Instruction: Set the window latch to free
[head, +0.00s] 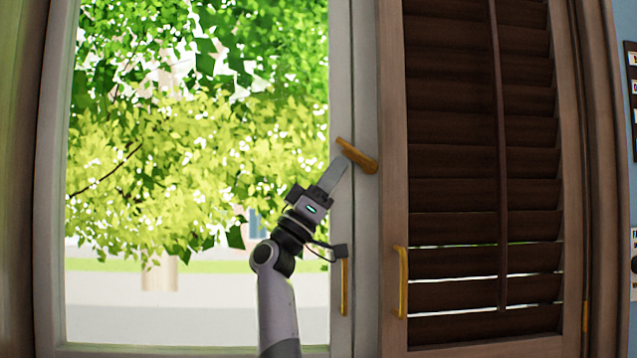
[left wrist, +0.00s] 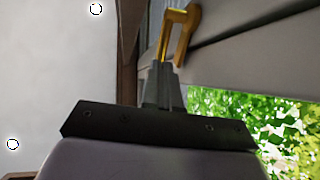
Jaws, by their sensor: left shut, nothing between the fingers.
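The window latch (head: 357,156) is a small golden-brown lever on the pale window frame, right of the glass. It slants, with its free end up and to the left. My left gripper (head: 342,166) is shut and empty, with its fingertips at the latch, just below the lever in the head view. In the left wrist view the closed fingers (left wrist: 163,72) point at the brass-coloured latch (left wrist: 178,35); whether they touch it I cannot tell. My right gripper is not in view.
A vertical brass handle (head: 344,287) is on the window frame below the latch. A brown louvred shutter (head: 450,180) with its own brass handle (head: 402,282) stands to the right. Trees show through the glass (head: 190,150) on the left.

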